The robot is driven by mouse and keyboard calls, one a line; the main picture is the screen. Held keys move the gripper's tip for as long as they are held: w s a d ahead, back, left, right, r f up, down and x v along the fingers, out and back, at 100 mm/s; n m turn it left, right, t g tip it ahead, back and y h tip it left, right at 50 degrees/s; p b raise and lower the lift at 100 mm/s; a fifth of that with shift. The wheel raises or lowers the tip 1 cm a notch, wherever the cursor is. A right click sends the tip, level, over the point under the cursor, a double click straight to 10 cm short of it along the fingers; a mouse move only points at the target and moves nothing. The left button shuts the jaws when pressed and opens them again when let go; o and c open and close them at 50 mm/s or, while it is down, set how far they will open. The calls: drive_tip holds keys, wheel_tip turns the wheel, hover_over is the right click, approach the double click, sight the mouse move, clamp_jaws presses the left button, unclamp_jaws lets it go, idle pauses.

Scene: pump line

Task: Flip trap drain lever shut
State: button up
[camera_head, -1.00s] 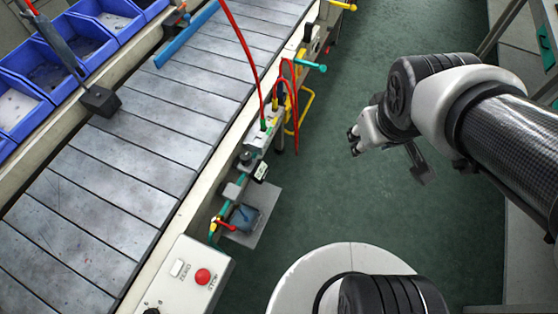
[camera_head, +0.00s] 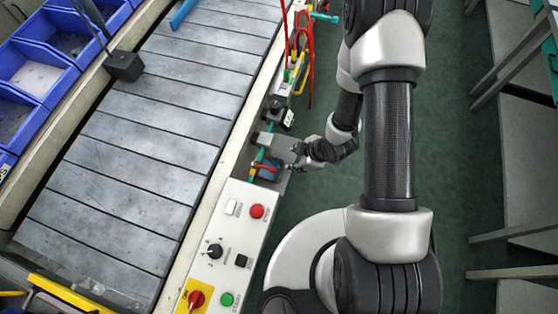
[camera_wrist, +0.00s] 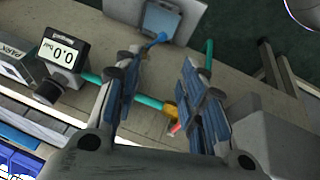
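A red handle (camera_head: 260,164) lies next to the box. In the wrist view a yellow fitting (camera_wrist: 170,109) sits on the teal pipe, with a red piece (camera_wrist: 175,128) partly hidden by the right finger. A short blue bar (camera_wrist: 154,44) reaches from the box towards the left finger. I cannot tell which piece is the drain lever. My gripper (camera_wrist: 157,68) is open over the pipe; the head view shows it beside the plate (camera_head: 297,158).
A digital gauge (camera_wrist: 62,54) reads 0.0, upside down, left of the fingers. The control panel (camera_head: 225,240) with red, green and black controls stands nearby. The slatted conveyor (camera_head: 150,130) and blue bins (camera_head: 40,70) are left.

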sight(277, 167)
drive_tip(key=b+x, duration=0.2)
drive_tip(key=x, duration=0.4)
drive_tip(key=b+x, duration=0.2)
drive_tip(key=x, duration=0.4)
drive_tip(key=b+x, duration=0.2)
drive_tip(key=x, duration=0.3)
drive_tip(key=shift+s+a+f, duration=0.2)
drive_tip(key=shift+s+f, duration=0.05)
drive_tip(key=shift+f, duration=0.2)
drive_tip(key=shift+c, duration=0.2)
clamp_jaws()
